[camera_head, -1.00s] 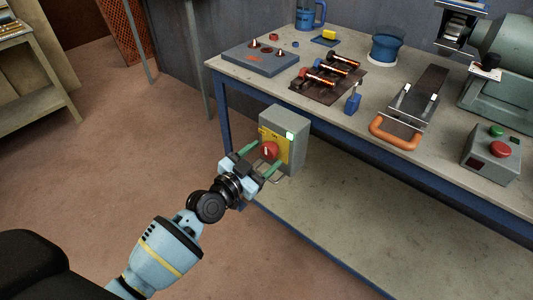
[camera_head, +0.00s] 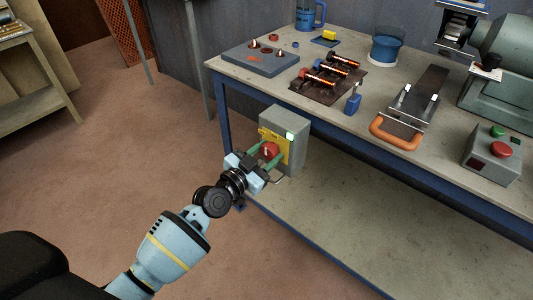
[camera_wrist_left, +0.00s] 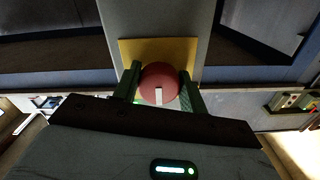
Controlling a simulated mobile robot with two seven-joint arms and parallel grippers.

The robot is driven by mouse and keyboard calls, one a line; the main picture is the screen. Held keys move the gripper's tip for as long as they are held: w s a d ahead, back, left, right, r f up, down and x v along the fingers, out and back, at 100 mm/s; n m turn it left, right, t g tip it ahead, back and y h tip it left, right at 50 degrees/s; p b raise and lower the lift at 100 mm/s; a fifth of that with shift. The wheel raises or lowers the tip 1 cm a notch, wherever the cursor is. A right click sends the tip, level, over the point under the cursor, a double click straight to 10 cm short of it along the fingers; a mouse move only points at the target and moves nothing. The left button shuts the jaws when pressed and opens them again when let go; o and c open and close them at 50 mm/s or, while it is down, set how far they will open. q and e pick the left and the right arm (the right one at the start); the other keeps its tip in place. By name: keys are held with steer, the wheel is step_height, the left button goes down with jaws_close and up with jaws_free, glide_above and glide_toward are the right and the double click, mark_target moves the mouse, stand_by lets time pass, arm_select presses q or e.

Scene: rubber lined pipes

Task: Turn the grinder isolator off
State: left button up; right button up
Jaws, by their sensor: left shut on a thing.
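The grinder isolator is a grey box (camera_head: 293,150) on the front of the bench, with a yellow plate (camera_head: 284,153), a red round knob (camera_head: 270,150) and a lit green lamp (camera_head: 289,135). My left gripper (camera_head: 268,155) is at the knob, its green fingers on both sides of it. In the left wrist view the red knob (camera_wrist_left: 160,83), with a white mark at its lower middle, sits between the two fingers, in front of the yellow plate (camera_wrist_left: 185,50). The fingers are shut on the knob. My right gripper is not in view.
The workbench top (camera_head: 350,125) holds a grey block with pegs (camera_head: 261,57), a brown tray of tools (camera_head: 328,80), a blue padlock (camera_head: 353,103), an orange-handled tool (camera_head: 396,133) and a box with a red button (camera_head: 492,154). The floor at left is clear.

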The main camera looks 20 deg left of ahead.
arm_select(q)
steer(key=n, duration=0.3)
steer(key=shift+d+n, duration=0.1)
steer(key=shift+n, duration=0.3)
steer(key=n, duration=0.5)
steer(key=shift+s+d+n, duration=0.1)
steer(key=shift+n, duration=0.2)
steer(key=n, duration=0.3)
steer(key=shift+r+n+p, duration=0.1)
steer(key=shift+n+p, duration=0.2)
steer(key=shift+p, duration=0.05)
steer(key=n, duration=0.3)
steer(key=shift+d, duration=0.1)
steer(key=shift+r+n, duration=0.1)
steer(key=shift+n, duration=0.8)
